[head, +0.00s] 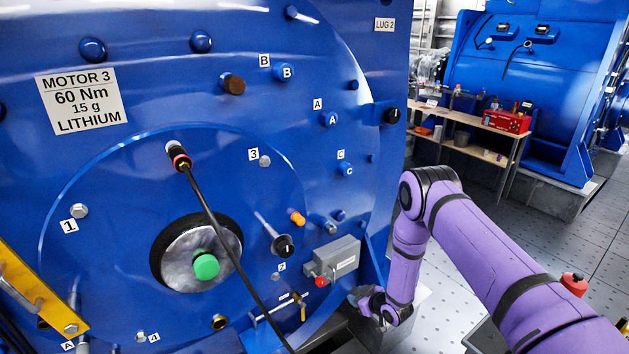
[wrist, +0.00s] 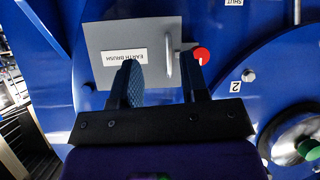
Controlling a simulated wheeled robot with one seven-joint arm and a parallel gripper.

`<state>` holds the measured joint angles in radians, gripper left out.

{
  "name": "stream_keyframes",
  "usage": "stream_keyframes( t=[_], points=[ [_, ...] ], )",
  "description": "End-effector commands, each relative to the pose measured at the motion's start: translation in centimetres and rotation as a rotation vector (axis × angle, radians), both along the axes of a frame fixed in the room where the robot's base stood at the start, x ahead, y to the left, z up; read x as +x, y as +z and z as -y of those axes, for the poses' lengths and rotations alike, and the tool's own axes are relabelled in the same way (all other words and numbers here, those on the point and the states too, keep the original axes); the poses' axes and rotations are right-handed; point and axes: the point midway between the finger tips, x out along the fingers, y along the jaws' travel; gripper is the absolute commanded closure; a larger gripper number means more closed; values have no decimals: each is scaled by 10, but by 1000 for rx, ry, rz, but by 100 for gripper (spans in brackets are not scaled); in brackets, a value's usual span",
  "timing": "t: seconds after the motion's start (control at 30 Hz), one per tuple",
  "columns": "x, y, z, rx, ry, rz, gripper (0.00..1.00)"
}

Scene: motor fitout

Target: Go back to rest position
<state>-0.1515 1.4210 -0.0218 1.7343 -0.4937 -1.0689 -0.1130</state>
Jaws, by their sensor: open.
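My purple arm reaches in from the right in the head view. My gripper (head: 370,303) is low at the motor's right edge, just below the grey box (head: 338,258), and is small and partly hidden there. In the wrist view my gripper (wrist: 159,58) is open, its two dark fingers apart. The grey box, labelled EARTH BRUSH, lies ahead of the fingers in that view (wrist: 100,62). Its metal handle (wrist: 169,66) appears between the fingers, close to the right one. I cannot tell whether they touch. A red knob (wrist: 202,56) sits beside the right fingertip.
The large blue motor face (head: 120,190) fills the left, with bolts, a green knob (head: 206,266) and a black cable (head: 225,235). A workbench (head: 470,122) with a red toolbox (head: 507,121) stands behind. Open grey floor (head: 450,285) lies right of the motor.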

Motion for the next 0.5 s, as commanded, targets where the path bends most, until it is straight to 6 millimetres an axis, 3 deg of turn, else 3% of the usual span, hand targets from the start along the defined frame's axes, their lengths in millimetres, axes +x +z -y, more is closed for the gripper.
stream_keyframes(
  t=[0.03,0.2,0.5],
  points=[
    [13,24,3,-15,-15,3,59],
    [42,92,15,-68,-69,-19,59],
    [65,214,43,-142,-175,-64,59]
  ],
)
